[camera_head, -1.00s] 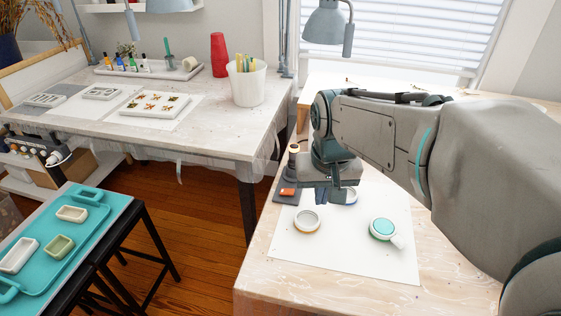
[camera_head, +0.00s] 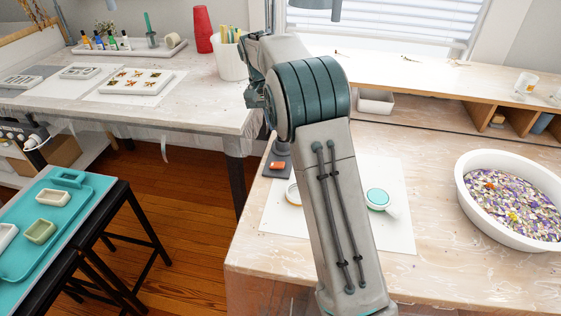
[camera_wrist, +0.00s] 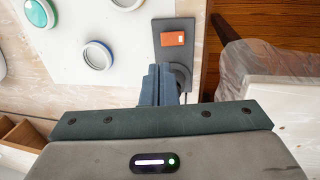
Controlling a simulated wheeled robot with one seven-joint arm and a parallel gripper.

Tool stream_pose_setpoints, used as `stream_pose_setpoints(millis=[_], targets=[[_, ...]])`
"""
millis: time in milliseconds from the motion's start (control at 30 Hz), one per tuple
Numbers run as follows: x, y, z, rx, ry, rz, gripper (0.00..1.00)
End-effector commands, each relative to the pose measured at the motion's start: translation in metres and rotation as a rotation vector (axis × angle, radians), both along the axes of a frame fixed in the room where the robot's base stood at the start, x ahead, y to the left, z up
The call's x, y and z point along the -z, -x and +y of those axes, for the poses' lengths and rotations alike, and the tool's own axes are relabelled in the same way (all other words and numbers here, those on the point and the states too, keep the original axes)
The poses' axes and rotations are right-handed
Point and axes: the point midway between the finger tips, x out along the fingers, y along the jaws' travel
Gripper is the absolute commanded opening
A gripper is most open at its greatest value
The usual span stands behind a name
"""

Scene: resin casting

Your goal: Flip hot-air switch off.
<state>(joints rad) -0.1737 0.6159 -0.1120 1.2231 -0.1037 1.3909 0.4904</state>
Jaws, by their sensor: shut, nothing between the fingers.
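The orange-red switch (camera_head: 278,166) sits on a dark grey plate (camera_head: 269,177) at the left edge of the wooden table. In the wrist view the switch (camera_wrist: 172,39) lies just beyond my fingertips, slightly right, with the grey plate (camera_wrist: 175,24) around it. Whether it is flipped on or off I cannot tell. My gripper (camera_wrist: 160,72) is shut and empty, its fingers together over the near end of the plate. A round dark part (camera_wrist: 183,76) shows partly behind the fingers. In the head view my arm hides the fingertips.
A white sheet (camera_head: 403,225) holds a teal-topped round piece (camera_head: 377,198) and rings, one ringed blue (camera_wrist: 97,55). A white basin (camera_head: 468,207) of colourful chips stands at right. A second table with a white cup (camera_head: 228,62) is behind left. A plastic-draped table corner (camera_wrist: 268,66) is close right.

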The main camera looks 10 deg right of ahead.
Motion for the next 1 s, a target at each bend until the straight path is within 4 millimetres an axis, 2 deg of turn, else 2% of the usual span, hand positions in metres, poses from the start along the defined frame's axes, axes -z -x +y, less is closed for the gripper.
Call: stream_pose_setpoints(millis=[433, 567, 667, 1000], targets=[[0.005, -0.004, 0.001, 0.005, 0.005, 0.003, 0.0], [0.014, -0.003, 0.0, 0.005, 0.005, 0.004, 0.0], [0.029, -0.001, -0.003, 0.006, 0.005, 0.005, 0.0], [0.099, 0.004, -0.016, 0.006, 0.005, 0.005, 0.0]])
